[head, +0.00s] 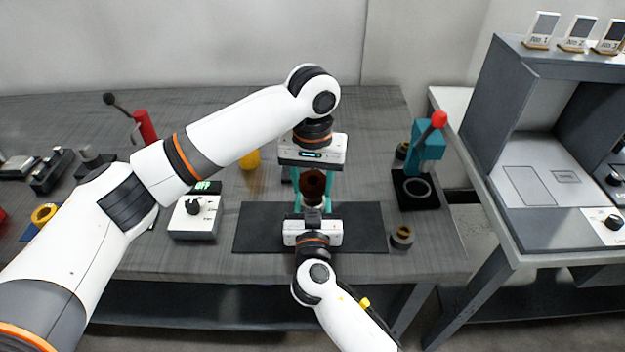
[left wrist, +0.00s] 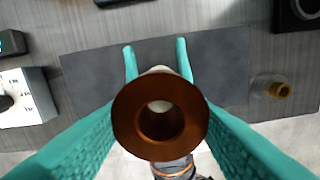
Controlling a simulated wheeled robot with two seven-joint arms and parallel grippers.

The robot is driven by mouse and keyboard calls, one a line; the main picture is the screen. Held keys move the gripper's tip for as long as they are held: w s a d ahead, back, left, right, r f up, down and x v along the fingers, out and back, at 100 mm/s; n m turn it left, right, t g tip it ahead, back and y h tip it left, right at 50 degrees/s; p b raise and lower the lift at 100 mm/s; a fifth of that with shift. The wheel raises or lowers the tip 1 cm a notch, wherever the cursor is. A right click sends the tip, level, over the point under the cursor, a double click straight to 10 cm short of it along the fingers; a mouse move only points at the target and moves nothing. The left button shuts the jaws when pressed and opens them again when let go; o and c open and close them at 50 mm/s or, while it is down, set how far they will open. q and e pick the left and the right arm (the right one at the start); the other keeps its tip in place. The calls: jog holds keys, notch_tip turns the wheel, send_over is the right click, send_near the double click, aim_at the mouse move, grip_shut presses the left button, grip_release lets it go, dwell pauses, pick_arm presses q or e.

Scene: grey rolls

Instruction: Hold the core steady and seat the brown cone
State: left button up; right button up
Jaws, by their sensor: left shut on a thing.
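The brown cone (head: 313,183) is between the teal fingers of my left gripper (head: 312,187), which is shut on it above the dark mat (head: 262,228). In the left wrist view the cone (left wrist: 130,118) shows as a brown ring with a hole. The pale core (left wrist: 158,72) shows just beyond the cone, mostly hidden by it. My right gripper (head: 313,208) comes from the front, its teal fingers either side of the core. Whether these fingers press on the core is not clear. Whether the cone touches the core is hidden.
A white box with a knob (head: 195,217) stands left of the mat. A teal press with a red knob (head: 427,145) is behind that. A yellow object (head: 250,160) is behind my left arm.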

pick_arm(q)
jog(key=shift+f, duration=0.35)
jog(key=shift+f, duration=0.5)
jog(key=o, duration=1.2)
jog(key=shift+f, duration=0.1)
notch_tip(320, 180, up, 12)
jog(key=shift+r, duration=0.1)
